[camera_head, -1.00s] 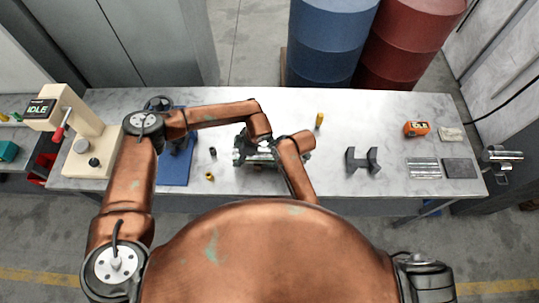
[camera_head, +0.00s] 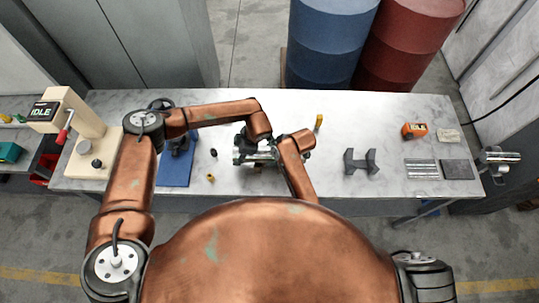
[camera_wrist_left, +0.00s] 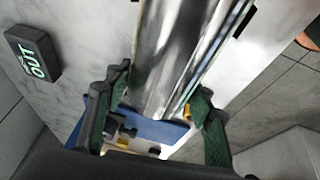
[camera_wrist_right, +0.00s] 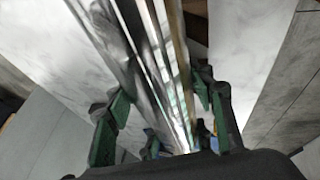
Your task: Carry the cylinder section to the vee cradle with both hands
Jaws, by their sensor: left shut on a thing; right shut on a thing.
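The cylinder section (camera_head: 258,157), shiny metal, lies across the middle of the table in the head view, partly hidden by my arms. It also fills the upper middle of the left wrist view (camera_wrist_left: 180,50) and right wrist view (camera_wrist_right: 150,60). My left gripper (camera_wrist_left: 155,115) and right gripper (camera_wrist_right: 165,115) are shut on it, their green fingers on either side. In the head view my left gripper (camera_head: 243,145) is at its left part and my right gripper (camera_head: 302,148) at its right part. Its height above the table is unclear. The dark grey vee cradle (camera_head: 361,162) stands empty to its right.
Small parts (camera_head: 212,178) lie near the mat. An orange device (camera_head: 414,130) and dark pad (camera_head: 457,170) are at the right. Table around the cradle is clear.

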